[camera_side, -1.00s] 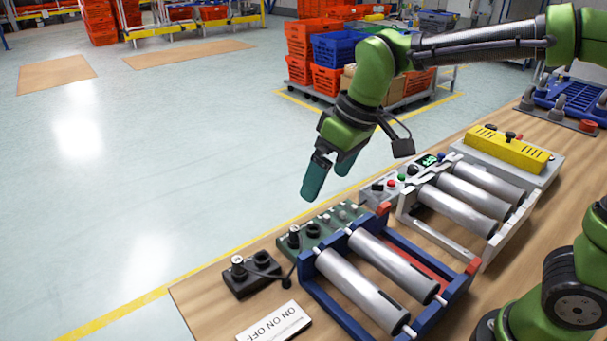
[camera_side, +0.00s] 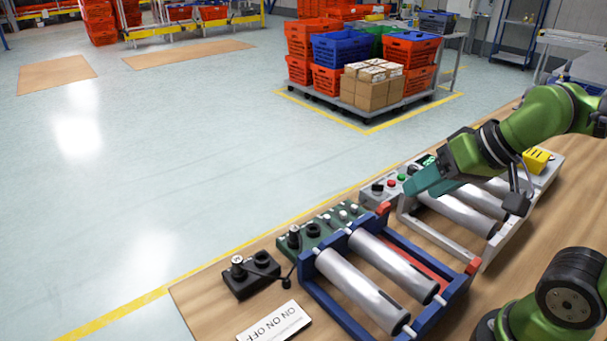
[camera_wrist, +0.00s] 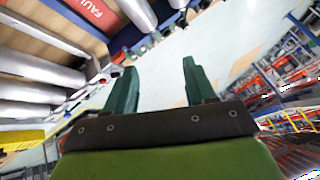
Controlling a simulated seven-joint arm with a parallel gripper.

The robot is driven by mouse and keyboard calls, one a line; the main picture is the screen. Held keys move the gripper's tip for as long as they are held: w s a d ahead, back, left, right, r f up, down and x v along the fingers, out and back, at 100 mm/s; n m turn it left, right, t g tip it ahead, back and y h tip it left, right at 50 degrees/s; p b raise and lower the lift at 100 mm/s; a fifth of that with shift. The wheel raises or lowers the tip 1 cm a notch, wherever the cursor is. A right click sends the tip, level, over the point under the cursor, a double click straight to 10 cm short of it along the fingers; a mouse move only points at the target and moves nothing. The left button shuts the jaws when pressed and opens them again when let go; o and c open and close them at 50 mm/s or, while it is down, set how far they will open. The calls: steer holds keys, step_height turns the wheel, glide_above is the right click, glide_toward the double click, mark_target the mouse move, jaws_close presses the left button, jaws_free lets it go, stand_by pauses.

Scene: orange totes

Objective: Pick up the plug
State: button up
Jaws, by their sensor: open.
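A black plug (camera_side: 238,264) with a light top stands upright at the left socket of a black box (camera_side: 246,284) on the bench's front left. A black cable runs from it to the right. A similar dark plug (camera_side: 294,236) stands on the green panel (camera_side: 322,238) behind. I cannot tell which one the task means. In the wrist view my gripper (camera_wrist: 158,78) is open and empty.
A blue roller frame (camera_side: 330,308) stands just right of the black box. A white-framed roller unit (camera_side: 440,236) lies beyond it. A white ON/OFF label (camera_side: 274,322) lies at the front. Stacked crates (camera_side: 340,50) stand on the floor behind; open floor is left of the bench.

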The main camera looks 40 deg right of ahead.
steer(key=n+g+h, duration=0.2)
steer(key=n+g, duration=0.4)
steer(key=g, duration=0.1)
glide_above(237, 260)
steer(key=f, duration=1.3)
steer(key=shift+w+a+f, duration=0.15)
steer(key=shift+a+f, duration=0.05)
steer(key=shift+f, duration=0.2)
steer(key=shift+d+f, duration=0.15)
steer(key=shift+f, duration=1.2)
steer(key=shift+d+f, duration=0.1)
steer(key=shift+f, duration=1.25)
steer(key=shift+c, duration=0.3)
